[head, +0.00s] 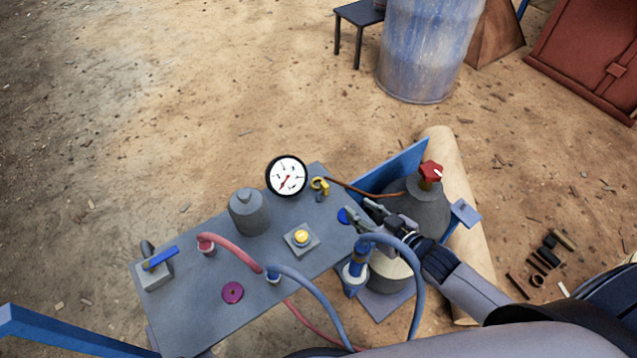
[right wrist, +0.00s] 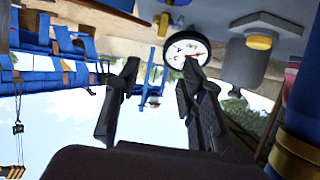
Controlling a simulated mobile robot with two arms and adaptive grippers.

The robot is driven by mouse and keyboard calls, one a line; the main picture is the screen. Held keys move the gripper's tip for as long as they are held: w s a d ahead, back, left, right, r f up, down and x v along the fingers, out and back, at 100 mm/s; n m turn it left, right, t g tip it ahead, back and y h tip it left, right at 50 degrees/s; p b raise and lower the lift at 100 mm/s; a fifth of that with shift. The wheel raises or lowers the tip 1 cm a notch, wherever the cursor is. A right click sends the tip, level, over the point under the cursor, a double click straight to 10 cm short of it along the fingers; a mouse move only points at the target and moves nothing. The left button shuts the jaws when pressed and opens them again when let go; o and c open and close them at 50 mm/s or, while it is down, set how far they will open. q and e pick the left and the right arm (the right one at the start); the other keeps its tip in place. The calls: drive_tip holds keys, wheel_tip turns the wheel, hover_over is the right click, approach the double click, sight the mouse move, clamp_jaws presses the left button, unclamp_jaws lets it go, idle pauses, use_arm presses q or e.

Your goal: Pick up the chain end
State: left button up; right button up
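No chain end can be made out for certain. A thin brown chain or cord (head: 365,189) runs from near a yellow hook-like piece (head: 319,186) on the grey table to the grey bottle-shaped vessel with a red valve (head: 430,173). The yellow piece seems to show beside the gauge in the right wrist view (right wrist: 163,22). My right gripper (head: 362,212) is over the table's right end, below the brown line in the picture. In the right wrist view my right gripper (right wrist: 160,78) has its fingers apart with nothing held between them. My left gripper is not in view.
The grey table (head: 200,310) carries a round gauge (head: 287,176), a grey weight (head: 249,213), a yellow button (head: 302,237) and a blue-handled valve (head: 160,258). A blue hose (head: 418,285) arches close to my right wrist. Open dirt lies beyond.

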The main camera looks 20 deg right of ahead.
approach(326, 185)
drive_tip(key=x, duration=0.4)
drive_tip(key=shift+f+b, duration=0.1)
drive_tip(key=shift+b, duration=0.25)
drive_tip(key=shift+x, duration=3)
drive_tip(key=shift+c, duration=0.2)
clamp_jaws()
